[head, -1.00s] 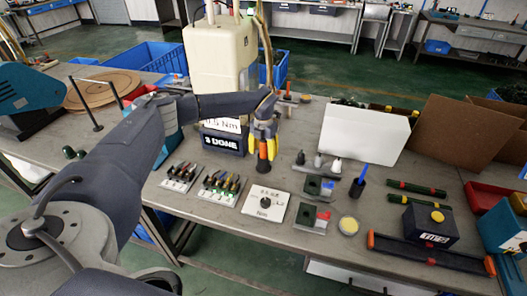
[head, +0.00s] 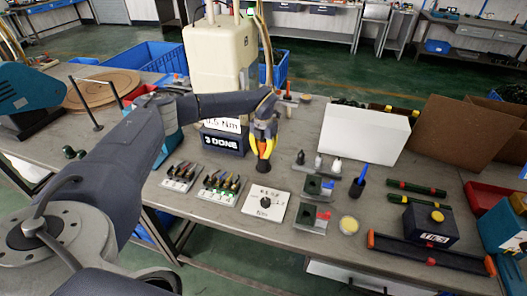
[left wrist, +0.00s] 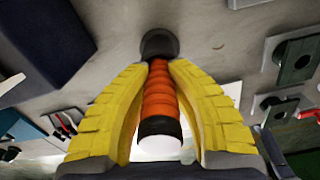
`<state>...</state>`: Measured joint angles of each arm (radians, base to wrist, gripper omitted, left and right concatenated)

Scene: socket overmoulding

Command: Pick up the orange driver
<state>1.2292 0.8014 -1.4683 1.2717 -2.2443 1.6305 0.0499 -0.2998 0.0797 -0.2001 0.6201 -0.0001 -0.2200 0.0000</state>
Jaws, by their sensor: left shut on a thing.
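The orange driver (left wrist: 160,92) has a ribbed orange grip, a dark collar and a pale end in the left wrist view. It stands between the yellow fingers of my left gripper (left wrist: 158,70), which are shut on it. Its far end is at a small black holder (left wrist: 159,44) on the table. In the head view, my left gripper (head: 264,153) is over the black holder (head: 264,166), and the driver is mostly hidden between the fingers. I cannot tell whether the driver is clear of the holder. My right gripper is not in view.
Bit trays (head: 220,188) are at the left. Small bottles (head: 337,166) and a blue tool (head: 358,186) stand to the right.

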